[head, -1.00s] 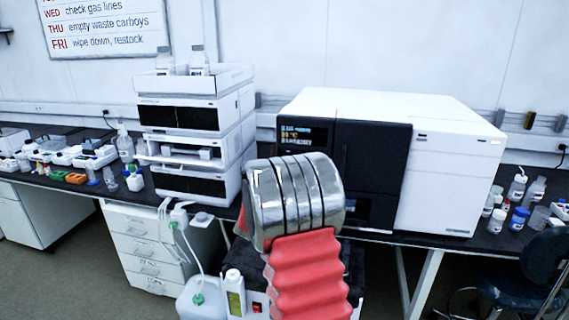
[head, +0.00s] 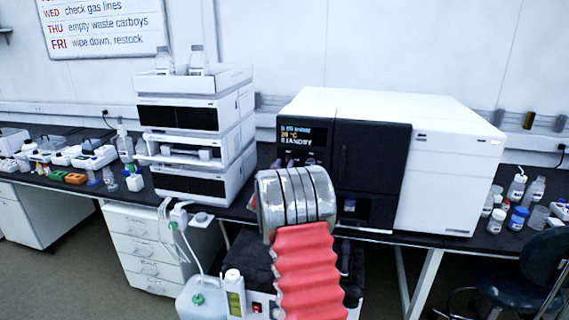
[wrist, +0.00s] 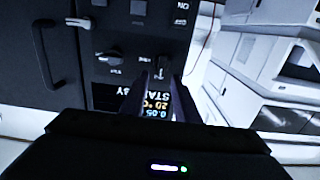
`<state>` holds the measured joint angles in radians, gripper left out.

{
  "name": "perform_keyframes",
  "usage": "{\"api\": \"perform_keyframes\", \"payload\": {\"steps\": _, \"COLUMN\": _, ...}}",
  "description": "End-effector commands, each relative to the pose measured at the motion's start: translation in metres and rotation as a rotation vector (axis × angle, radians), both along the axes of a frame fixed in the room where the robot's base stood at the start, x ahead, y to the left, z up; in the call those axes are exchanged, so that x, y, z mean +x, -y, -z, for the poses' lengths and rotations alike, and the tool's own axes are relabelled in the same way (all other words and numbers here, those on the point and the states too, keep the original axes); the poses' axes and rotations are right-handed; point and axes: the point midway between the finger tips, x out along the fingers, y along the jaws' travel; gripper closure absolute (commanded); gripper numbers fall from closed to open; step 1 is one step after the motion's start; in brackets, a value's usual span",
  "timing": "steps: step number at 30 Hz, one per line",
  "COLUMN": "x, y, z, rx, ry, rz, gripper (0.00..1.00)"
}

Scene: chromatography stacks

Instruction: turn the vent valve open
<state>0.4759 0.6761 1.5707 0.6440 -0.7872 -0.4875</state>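I cannot tell from the labels which one is the vent valve. My gripper (wrist: 163,82) is open, with a gap between its two dark fingers. The lever-like handle shows between and just beyond the fingertips; contact cannot be told. The lit display (wrist: 160,104) is partly hidden behind the fingers. In the head view, my arm hides most of the gripper.
The white instrument (head: 455,170) with its black front (head: 370,170) stands on the dark bench. A stacked unit (head: 195,120) is at left. Bottles (head: 518,190) stand at right, a chair (head: 540,275) in front. A black door handle (wrist: 45,50) is at the wrist view's left.

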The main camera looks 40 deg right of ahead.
Motion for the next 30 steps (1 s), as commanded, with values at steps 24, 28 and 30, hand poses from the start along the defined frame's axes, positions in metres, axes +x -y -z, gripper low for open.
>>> {"api": "perform_keyframes", "payload": {"steps": 24, "x": 0.02, "y": 0.025, "z": 0.0, "rx": 0.0, "ry": 0.0, "rz": -0.001, "gripper": 0.82}}
{"api": "perform_keyframes", "payload": {"steps": 28, "x": 0.02, "y": 0.025, "z": 0.0, "rx": 0.0, "ry": 0.0, "rz": -0.002, "gripper": 0.91}}
{"api": "perform_keyframes", "payload": {"steps": 30, "x": 0.02, "y": 0.024, "z": 0.0, "rx": 0.0, "ry": 0.0, "rz": -0.002, "gripper": 0.96}}
